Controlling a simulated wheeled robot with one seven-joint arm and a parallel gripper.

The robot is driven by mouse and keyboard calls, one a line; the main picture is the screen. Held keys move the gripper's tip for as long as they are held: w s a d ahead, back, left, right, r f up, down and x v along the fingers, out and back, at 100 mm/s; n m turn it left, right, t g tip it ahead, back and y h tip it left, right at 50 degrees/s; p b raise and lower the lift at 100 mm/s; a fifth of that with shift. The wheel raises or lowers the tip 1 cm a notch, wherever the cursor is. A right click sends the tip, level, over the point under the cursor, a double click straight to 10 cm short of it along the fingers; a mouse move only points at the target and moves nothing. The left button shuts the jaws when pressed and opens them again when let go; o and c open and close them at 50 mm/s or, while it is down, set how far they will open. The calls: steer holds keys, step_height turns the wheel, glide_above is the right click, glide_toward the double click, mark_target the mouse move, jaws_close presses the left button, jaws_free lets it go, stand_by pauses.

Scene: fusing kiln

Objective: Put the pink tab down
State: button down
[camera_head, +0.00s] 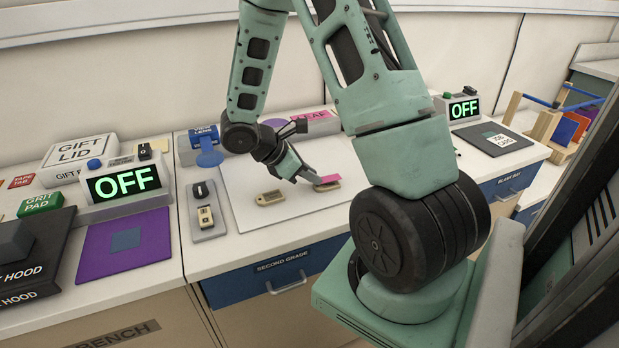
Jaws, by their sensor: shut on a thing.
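The pink tab (328,180) has a pink upper part and a tan edge below. It is low over the white board (245,215) in the middle of the counter, and I cannot tell whether it touches the board. My gripper (311,179) reaches down from the upper left and is shut on the near end of the tab. A tan tag (270,197) with dark lettering lies flat on the board, left of my gripper and apart from it.
A pink block (318,115) lies behind my gripper. A small grey switch box (206,212) stands left of the board. An OFF display (124,184) and a purple mat (125,247) are further left. The board's front part is clear.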

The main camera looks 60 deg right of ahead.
steer(key=shift+f, duration=0.5)
steer(key=shift+f, duration=0.1)
steer(key=c, duration=1.3)
jaws_free()
steer(key=shift+r, duration=0.2)
steer(key=v, duration=1.2)
steer(key=s+a+r+m+t+y, duration=0.1)
steer(key=s+a, duration=0.4)
steer(key=a, duration=0.5)
steer(key=s+a+r+m+t+y, duration=0.1)
steer(key=s+a+y, duration=0.3)
steer(key=a, duration=0.6)
steer(key=s+a+m+t+y, duration=0.1)
steer(key=s+a+t+y, duration=0.2)
steer(key=s+a, duration=0.4)
steer(key=a, duration=0.3)
steer(key=shift+r+m, duration=0.4)
